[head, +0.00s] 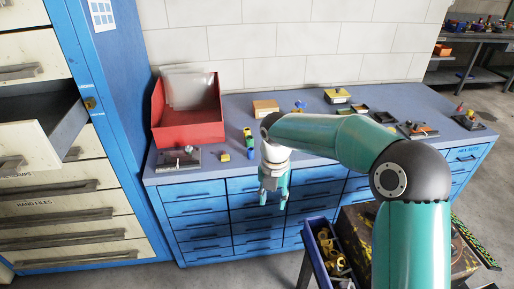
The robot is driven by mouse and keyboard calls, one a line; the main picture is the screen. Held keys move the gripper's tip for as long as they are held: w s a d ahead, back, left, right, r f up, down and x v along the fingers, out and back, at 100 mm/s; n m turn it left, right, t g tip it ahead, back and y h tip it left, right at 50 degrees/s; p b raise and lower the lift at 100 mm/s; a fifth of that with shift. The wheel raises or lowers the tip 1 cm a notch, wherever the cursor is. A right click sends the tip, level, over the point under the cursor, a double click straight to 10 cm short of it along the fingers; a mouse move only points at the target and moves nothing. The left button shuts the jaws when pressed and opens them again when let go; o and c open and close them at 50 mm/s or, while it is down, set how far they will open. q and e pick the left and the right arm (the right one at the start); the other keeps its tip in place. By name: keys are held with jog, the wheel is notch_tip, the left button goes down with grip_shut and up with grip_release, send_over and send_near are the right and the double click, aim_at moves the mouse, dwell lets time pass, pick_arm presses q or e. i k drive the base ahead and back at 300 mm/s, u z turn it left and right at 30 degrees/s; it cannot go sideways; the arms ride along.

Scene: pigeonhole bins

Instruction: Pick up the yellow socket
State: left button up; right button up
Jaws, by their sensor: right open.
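A small yellow piece (224,157) lies on the blue-grey bench top (212,172), near its front edge; it may be the yellow socket, but it is too small to tell. Several yellow, ring-like pieces (336,258) lie in a blue bin (316,262) at lower center. My right gripper (273,200) points down, open and empty, in front of the bench's drawers. It is right of the small yellow piece and up-left of the blue bin. My left gripper is not in view.
A red open box (188,130) stands at the back left of the bench. A grey plate with a fixture (180,160) lies before it. A tan block (265,108) and a yellow-topped box (337,96) stand farther back. An open cabinet drawer (45,135) juts out at left.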

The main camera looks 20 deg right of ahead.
aim_at(246, 131)
jog(key=z, duration=0.55)
jog(key=i, duration=1.9)
jog(key=u, duration=0.6)
